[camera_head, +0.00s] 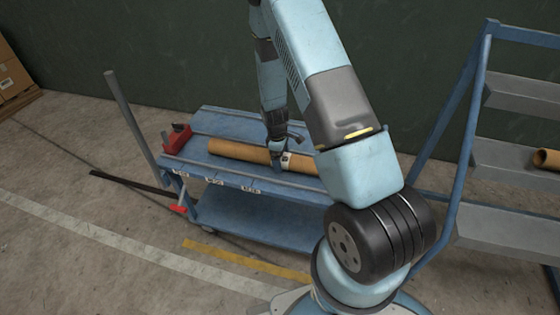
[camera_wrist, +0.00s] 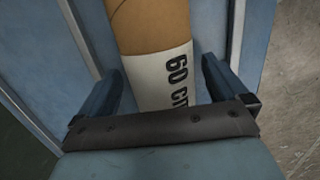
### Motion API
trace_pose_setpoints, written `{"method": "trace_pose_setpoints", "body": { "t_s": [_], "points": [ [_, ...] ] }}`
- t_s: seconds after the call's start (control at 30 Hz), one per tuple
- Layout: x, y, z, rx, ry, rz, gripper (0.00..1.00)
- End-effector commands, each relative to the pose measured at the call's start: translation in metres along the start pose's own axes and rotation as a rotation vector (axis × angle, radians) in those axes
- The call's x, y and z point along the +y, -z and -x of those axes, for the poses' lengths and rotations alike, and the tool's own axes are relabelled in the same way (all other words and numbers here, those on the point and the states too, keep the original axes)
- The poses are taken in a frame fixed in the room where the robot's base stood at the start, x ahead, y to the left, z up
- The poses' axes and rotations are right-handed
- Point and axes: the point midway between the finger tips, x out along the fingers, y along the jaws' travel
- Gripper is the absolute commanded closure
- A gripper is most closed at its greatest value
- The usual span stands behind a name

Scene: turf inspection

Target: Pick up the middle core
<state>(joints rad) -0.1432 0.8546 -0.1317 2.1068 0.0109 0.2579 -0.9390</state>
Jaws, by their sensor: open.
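A long tan tube-shaped core (camera_head: 238,151) lies lengthwise on the top of the blue cart (camera_head: 203,173). My gripper (camera_head: 282,160) is down at its right part, by a white band. In the wrist view the core (camera_wrist: 150,28) runs between the two fingers of my gripper (camera_wrist: 162,85). The fingers stand on either side of the core, with a gap visible at each side. My arm hides part of the core's right end in the head view. Only one core shows on the cart.
A red tool (camera_head: 177,138) sits at the cart's left end, and white labels line its front edge. A grey post (camera_head: 130,115) stands left of the cart. A blue rack (camera_head: 500,165) at right holds another tan tube (camera_head: 546,158). Cardboard boxes (camera_head: 14,80) stand far left.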

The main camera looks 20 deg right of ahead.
Motion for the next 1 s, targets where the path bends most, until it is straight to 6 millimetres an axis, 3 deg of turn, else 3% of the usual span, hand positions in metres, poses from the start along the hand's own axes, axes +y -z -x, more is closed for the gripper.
{"method": "trace_pose_setpoints", "body": {
  "t_s": [0.37,1.0],
  "points": [
    [0.0001,0.0002,-0.0073,0.001,-0.001,0.001,0.01],
    [0.0002,0.0003,-0.0071,0.001,-0.001,0.001,0.62]
  ]
}}
